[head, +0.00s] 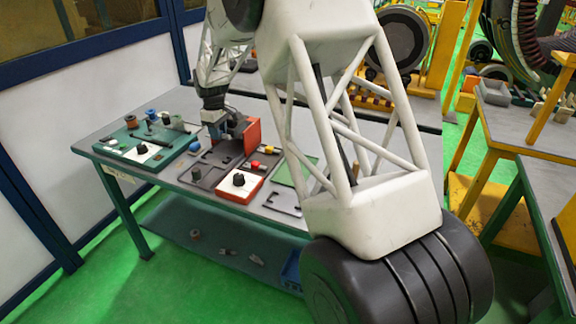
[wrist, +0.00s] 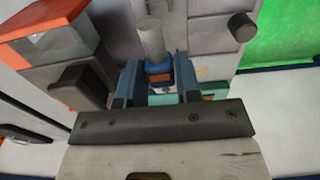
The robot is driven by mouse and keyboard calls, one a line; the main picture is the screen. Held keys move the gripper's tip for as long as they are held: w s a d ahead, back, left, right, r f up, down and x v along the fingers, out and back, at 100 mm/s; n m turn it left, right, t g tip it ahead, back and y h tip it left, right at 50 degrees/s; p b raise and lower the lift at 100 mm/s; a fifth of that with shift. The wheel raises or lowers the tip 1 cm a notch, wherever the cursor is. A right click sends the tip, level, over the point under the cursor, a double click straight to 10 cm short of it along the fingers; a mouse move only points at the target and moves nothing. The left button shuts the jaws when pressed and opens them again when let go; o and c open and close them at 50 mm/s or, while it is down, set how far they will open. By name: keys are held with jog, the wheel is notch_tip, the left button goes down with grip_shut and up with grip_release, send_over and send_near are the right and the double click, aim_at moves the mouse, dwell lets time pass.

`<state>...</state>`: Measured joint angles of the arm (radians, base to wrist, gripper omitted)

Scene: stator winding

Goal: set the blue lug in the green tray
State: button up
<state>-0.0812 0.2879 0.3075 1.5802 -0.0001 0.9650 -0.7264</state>
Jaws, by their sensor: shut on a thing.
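My gripper (head: 222,132) is over the middle of the grey workbench, beside an upright red panel. In the wrist view its two blue fingers (wrist: 158,82) are shut on a blue lug (wrist: 158,70). The lug shows an orange band, and a grey cylinder rises above it. The lug's lower end is hidden by the fingers and the gripper body.
The upright red panel (head: 252,136) stands close to my gripper's right. A red box with a white top and black knob (head: 239,182) is in front. A flat green panel (head: 298,170) lies farther right. Loose parts lie on the shelf below.

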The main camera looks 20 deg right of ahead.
jog(key=s+d+f, duration=0.2)
jog(key=s+d, duration=0.4)
jog(key=s, duration=0.4)
jog(key=s+d+f, duration=0.2)
jog(key=s+d, duration=0.4)
jog(key=s, duration=0.4)
jog(key=s+d+f, duration=0.2)
jog(key=s+d, duration=0.3)
jog(key=s, duration=0.6)
jog(key=shift+d, duration=0.4)
jog(key=shift+w, duration=0.1)
jog(key=w+d, duration=0.1)
jog(key=w, duration=0.4)
jog(key=w+d+f, duration=0.1)
jog(key=w, duration=0.4)
jog(key=w+d, duration=0.1)
jog(key=w, duration=0.4)
jog(key=shift+w+f, duration=0.3)
jog(key=shift+a+f, duration=0.1)
jog(key=shift+f, duration=1.7)
jog(key=shift+f, duration=0.1)
